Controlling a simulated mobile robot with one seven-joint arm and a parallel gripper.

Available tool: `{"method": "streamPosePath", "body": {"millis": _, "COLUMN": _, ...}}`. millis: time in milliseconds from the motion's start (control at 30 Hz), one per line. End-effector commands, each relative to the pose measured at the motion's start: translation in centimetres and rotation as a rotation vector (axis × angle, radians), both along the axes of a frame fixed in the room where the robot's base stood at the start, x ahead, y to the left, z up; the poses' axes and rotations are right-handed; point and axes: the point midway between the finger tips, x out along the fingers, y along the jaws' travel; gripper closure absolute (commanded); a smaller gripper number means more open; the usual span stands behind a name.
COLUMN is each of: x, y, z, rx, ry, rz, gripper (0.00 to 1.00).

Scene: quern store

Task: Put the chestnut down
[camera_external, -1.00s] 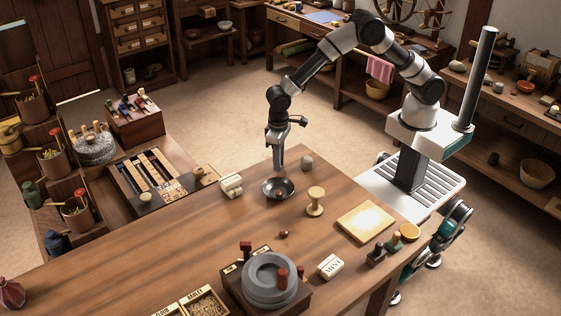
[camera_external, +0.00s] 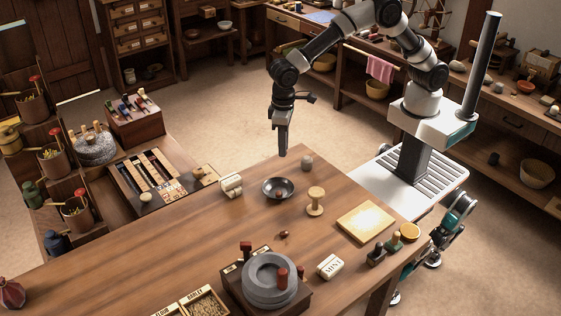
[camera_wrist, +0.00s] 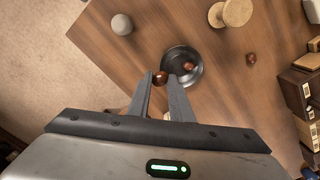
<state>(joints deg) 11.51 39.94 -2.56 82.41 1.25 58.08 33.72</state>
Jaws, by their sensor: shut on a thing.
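My gripper (camera_wrist: 162,82) is shut on a brown chestnut (camera_wrist: 160,78), which shows at the fingertips in the wrist view. In the external view my gripper (camera_external: 282,154) hangs above the table's far edge, behind the dark bowl (camera_external: 278,188); the held chestnut cannot be made out there. In the wrist view the bowl (camera_wrist: 181,83) lies just beyond the fingertips, with another chestnut (camera_wrist: 188,66) inside. A further chestnut (camera_external: 284,234) lies on the open table, and it also shows in the wrist view (camera_wrist: 251,58).
A grey stone (camera_external: 307,163) and a wooden spool (camera_external: 315,201) stand right of the bowl. A white ribbed object (camera_external: 231,185) stands to its left. A stone quern (camera_external: 268,279) and a MINT box (camera_external: 330,266) are nearer the camera. The table's left middle (camera_external: 150,250) is clear.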

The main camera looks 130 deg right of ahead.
Motion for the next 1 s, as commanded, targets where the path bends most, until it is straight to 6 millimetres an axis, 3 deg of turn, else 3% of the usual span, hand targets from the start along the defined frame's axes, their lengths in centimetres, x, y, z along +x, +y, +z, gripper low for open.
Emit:
{"method": "streamPosePath", "body": {"millis": 100, "x": 0.4, "y": 1.1, "z": -1.2, "rx": -0.001, "ry": 0.005, "rz": 0.023, "gripper": 1.00}}
{"method": "streamPosePath", "body": {"millis": 300, "x": 0.4, "y": 1.1, "z": -5.0, "rx": -0.002, "ry": 0.004, "rz": 0.023, "gripper": 1.00}}
{"method": "streamPosePath", "body": {"millis": 533, "x": 0.4, "y": 1.0, "z": -6.8, "rx": -0.002, "ry": 0.003, "rz": 0.023, "gripper": 1.00}}
{"method": "streamPosePath", "body": {"millis": 700, "x": 0.4, "y": 1.0, "z": -9.3, "rx": -0.001, "ry": 0.005, "rz": 0.023, "gripper": 1.00}}
{"method": "streamPosePath", "body": {"millis": 1000, "x": 0.4, "y": 1.0, "z": -9.7, "rx": -0.002, "ry": 0.001, "rz": 0.023, "gripper": 1.00}}
